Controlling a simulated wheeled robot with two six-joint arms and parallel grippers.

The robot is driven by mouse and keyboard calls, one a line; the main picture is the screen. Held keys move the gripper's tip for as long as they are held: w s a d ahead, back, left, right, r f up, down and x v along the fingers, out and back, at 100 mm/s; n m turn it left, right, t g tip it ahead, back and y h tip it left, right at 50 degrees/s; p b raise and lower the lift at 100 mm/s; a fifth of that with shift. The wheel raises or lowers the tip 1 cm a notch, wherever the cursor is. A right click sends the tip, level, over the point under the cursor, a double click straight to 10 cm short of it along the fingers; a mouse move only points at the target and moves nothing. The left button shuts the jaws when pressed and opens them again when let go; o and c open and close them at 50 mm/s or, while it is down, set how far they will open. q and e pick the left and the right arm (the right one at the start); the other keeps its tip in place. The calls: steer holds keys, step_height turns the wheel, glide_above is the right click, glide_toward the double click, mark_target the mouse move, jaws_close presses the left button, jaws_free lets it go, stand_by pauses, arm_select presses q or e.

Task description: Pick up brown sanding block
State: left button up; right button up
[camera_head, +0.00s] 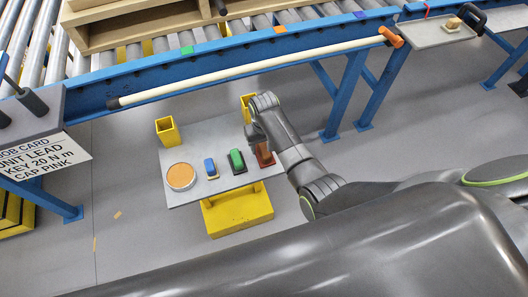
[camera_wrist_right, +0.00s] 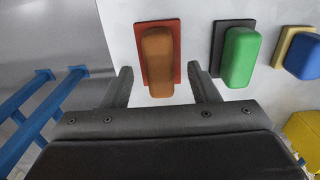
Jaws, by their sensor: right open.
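The brown sanding block (camera_wrist_right: 158,55), with a brown top on a reddish base, rests on a pale grey tabletop. In the head view the brown block (camera_head: 264,156) is at the table's right side, partly covered by my right arm. My right gripper (camera_wrist_right: 162,75) is open. In the right wrist view its two fingers lie either side of the block's near end, apart from it, and nothing is held. In the head view my right wrist hides the fingertips. My left gripper is not in view.
A green block (camera_head: 236,160), a blue block (camera_head: 210,168) and an orange round disc (camera_head: 181,176) sit left of the brown one on the small table (camera_head: 200,137). Yellow holders (camera_head: 167,132) stand at its back corners. A blue conveyor frame with a long pale rod (camera_head: 250,68) runs behind.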

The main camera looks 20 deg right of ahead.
mark_target(264, 148)
steer(key=shift+w+f, duration=0.1)
steer(key=shift+f, duration=1.4)
steer(key=c, duration=1.1)
